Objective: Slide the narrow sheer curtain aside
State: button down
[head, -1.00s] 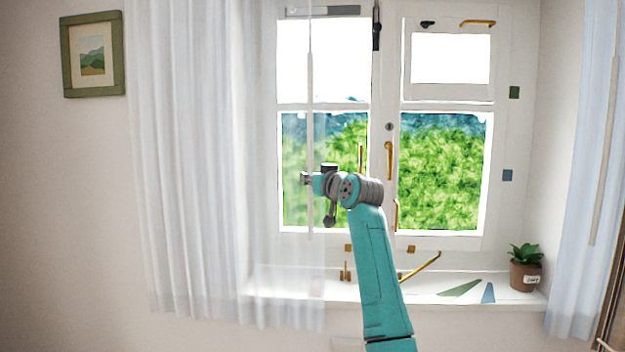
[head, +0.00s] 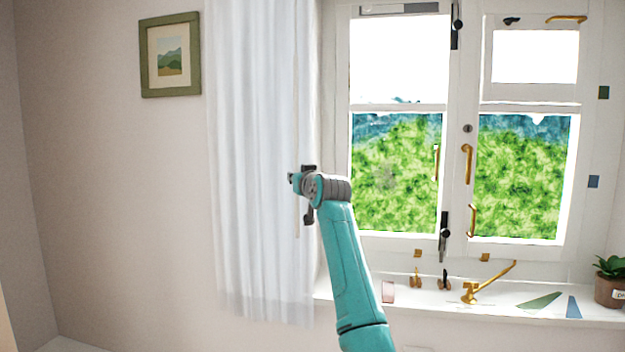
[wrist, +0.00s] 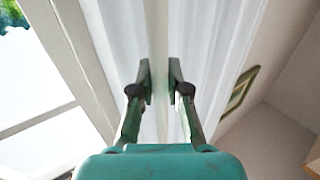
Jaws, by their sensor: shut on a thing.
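The narrow sheer curtain (head: 258,130) hangs white and bunched in folds at the left of the window, with its right edge beside the window frame. The left pane (head: 395,170) is clear of it. A thin pale draw rod (head: 297,222) hangs along the curtain's right part. My gripper (wrist: 160,82) is shut on this rod (wrist: 158,35), which runs between the fingers in the wrist view, with curtain folds (wrist: 205,50) behind. In the head view my wrist hides most of the fingers.
The sill (head: 400,300) holds brass fittings (head: 485,285), flat coloured pieces (head: 540,301) and a potted plant (head: 609,285) at the right. A green-framed picture (head: 147,60) hangs left of the curtain. The wall below the picture is bare.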

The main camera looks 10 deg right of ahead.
jog(key=shift+w+a, duration=0.2)
jog(key=shift+a, duration=0.35)
jog(key=shift+w+a, duration=0.15)
jog(key=shift+a, duration=0.4)
jog(key=c, duration=1.1)
grip_release()
jog(key=shift+c, duration=0.2)
jog(key=v, duration=1.2)
